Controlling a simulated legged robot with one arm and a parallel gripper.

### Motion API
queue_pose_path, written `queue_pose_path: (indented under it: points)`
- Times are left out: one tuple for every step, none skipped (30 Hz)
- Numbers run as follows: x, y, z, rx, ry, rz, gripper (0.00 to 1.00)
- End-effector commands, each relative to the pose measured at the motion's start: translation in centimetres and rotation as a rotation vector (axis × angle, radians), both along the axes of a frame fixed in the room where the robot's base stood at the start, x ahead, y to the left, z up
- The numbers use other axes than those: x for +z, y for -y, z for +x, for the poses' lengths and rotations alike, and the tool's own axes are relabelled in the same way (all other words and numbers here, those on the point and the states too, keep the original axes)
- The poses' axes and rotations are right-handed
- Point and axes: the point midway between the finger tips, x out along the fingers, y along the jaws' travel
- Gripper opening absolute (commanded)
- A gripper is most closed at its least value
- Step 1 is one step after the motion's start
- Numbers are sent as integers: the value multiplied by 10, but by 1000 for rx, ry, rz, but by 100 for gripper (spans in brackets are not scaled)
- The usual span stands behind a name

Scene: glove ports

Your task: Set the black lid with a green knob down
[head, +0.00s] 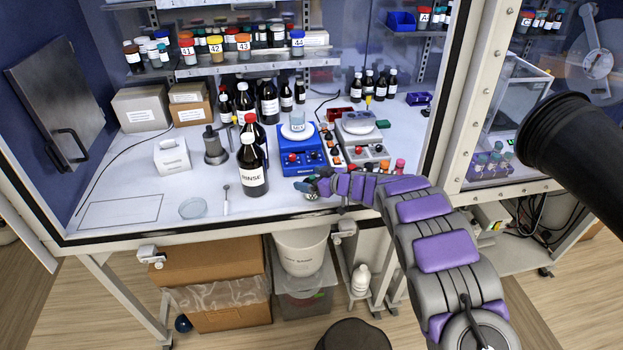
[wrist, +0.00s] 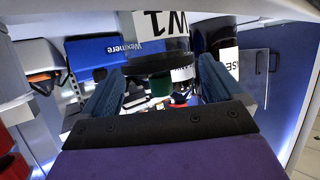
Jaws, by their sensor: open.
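In the wrist view, which looks upside down, the black lid (wrist: 157,63) with its green knob (wrist: 160,86) sits against the end of a glass jar labelled W1 (wrist: 155,24). It appears to rest on that jar. My gripper (wrist: 160,72) is open, with its blue fingers apart on either side of the lid and knob; a gap shows beside the knob. In the head view my gripper (head: 309,187) is low at the front of the bench, in front of the blue stirrer, and largely hides the jar and lid.
The RINSE bottle (head: 253,166) stands close to the left of my gripper. The blue stirrer (head: 300,150) holds a beaker behind it, with a grey balance (head: 358,130) to the right. A glass dish (head: 193,208) and marked rectangle (head: 122,210) lie left; the rectangle is clear.

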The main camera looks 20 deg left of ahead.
Motion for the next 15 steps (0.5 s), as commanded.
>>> queue_pose_path:
  points:
    - [0,0,0,0,0,1,94]
    - [0,0,0,0,0,1,94]
    - [0,0,0,-1,1,1,94]
    - [-1,0,0,-1,2,1,94]
    - [-2,0,0,-1,2,1,94]
    - [-3,0,0,0,3,1,94]
    - [-4,0,0,0,3,1,94]
    - [-5,0,0,0,4,0,94]
    - [-6,-1,0,1,5,0,94]
    - [-7,0,0,0,3,0,94]
    - [0,7,-2,-1,2,-1,94]
    - [4,13,-6,-3,-3,-1,94]
    - [6,18,-8,-4,-3,-2,94]
    - [9,23,-10,-4,-1,-2,94]
    - [15,30,-13,-5,1,-2,94]
